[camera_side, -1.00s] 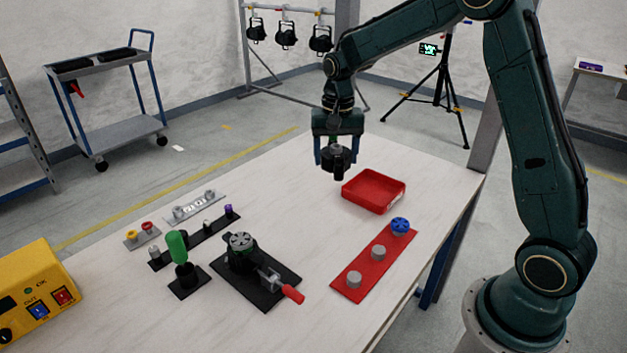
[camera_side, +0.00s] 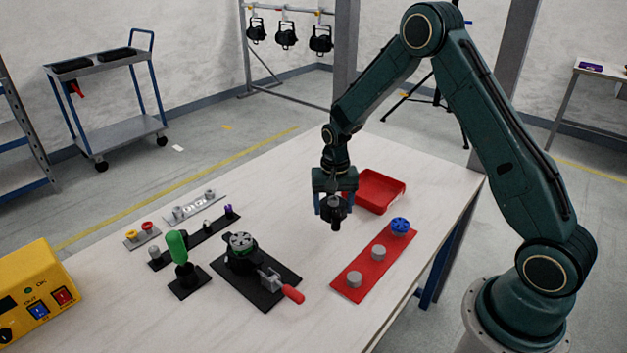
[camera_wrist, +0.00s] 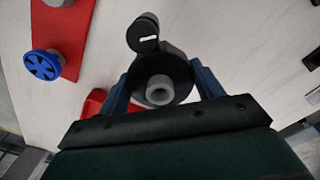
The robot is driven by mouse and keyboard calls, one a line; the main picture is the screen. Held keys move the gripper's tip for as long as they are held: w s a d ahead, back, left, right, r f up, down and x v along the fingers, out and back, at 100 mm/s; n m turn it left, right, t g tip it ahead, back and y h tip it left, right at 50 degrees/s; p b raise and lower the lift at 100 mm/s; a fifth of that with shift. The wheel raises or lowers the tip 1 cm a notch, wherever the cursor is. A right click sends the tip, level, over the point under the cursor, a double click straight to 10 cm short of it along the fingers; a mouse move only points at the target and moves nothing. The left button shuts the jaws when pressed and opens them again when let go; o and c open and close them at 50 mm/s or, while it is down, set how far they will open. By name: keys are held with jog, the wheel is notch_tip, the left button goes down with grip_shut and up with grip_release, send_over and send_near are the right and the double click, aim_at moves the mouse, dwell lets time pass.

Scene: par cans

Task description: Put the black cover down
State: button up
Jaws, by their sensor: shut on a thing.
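My gripper (camera_side: 334,206) is shut on the black cover (camera_side: 334,213), a round dark part with a piece hanging below it. In the side view it is in the air above the table, in front of the red tray and left of the red strip. In the wrist view the black cover (camera_wrist: 176,75) sits between the two blue fingers (camera_wrist: 160,88), with a grey round piece (camera_wrist: 159,90) at its middle and a small slotted black tab (camera_wrist: 143,34) sticking out. The fingers hide its sides.
The red tray (camera_side: 403,196) stands behind. A red strip (camera_side: 345,291) holds grey pegs and a blue knob (camera_side: 400,226). A black fixture (camera_side: 225,275) with a red-handled clamp and a green-handled tool (camera_side: 177,247) stand left. The table between gripper and fixture is clear.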

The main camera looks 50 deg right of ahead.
jog(key=shift+f, duration=2.35)
jog(key=shift+f, duration=0.15)
jog(key=o, duration=0.9)
notch_tip(320, 180, up, 12)
jog(key=shift+f, duration=0.15)
jog(key=shift+r, duration=0.3)
